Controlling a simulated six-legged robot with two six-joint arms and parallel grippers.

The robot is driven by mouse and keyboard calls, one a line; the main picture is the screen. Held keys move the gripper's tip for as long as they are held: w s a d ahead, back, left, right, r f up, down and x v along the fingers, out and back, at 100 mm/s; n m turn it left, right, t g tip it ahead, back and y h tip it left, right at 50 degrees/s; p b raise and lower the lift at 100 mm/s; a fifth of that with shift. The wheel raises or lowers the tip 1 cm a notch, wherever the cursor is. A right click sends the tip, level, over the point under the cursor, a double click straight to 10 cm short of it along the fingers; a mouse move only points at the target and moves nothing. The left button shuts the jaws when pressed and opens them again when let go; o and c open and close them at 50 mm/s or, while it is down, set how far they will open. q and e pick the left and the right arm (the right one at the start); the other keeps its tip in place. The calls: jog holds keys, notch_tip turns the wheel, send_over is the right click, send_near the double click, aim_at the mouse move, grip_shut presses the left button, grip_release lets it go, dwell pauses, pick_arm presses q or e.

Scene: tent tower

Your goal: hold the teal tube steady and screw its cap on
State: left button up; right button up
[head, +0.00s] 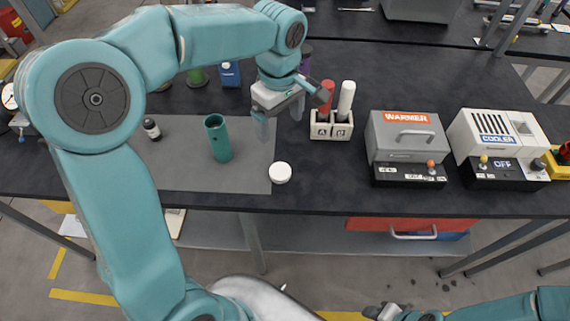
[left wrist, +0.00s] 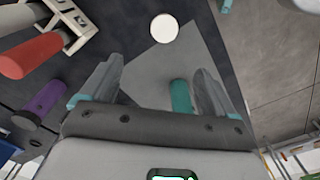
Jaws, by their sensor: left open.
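The teal tube (head: 221,145) stands upright on the grey mat, its top open and uncapped. It also shows in the left wrist view (left wrist: 181,96), close to one finger in the picture. A round white cap (head: 280,173) lies flat at the mat's right edge, and it shows at the top of the left wrist view (left wrist: 164,28). My left gripper (head: 280,120) is open and empty above the table, right of the tube and behind the cap. My right gripper (head: 383,311) is low at the bottom edge, below the table front; its fingers cannot be made out.
A white rack (head: 321,131) with a red and a white tube stands right of my left gripper. The warmer (head: 406,140) and cooler (head: 497,140) stand farther right. A small dark bottle (head: 152,129) is left of the tube. The grey mat (head: 185,178) is bare in front.

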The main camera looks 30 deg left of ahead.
pick_arm(q)
send_over(280, 171)
jog(key=f, duration=1)
jog(key=shift+w+a, duration=0.15)
jog(key=shift+w, duration=0.1)
jog(key=shift+f, duration=0.4)
notch_tip(280, 171, down, 5)
jog(key=shift+s+f+p, duration=0.15)
jog(key=shift+p, duration=0.65)
jog(key=shift+s, duration=0.1)
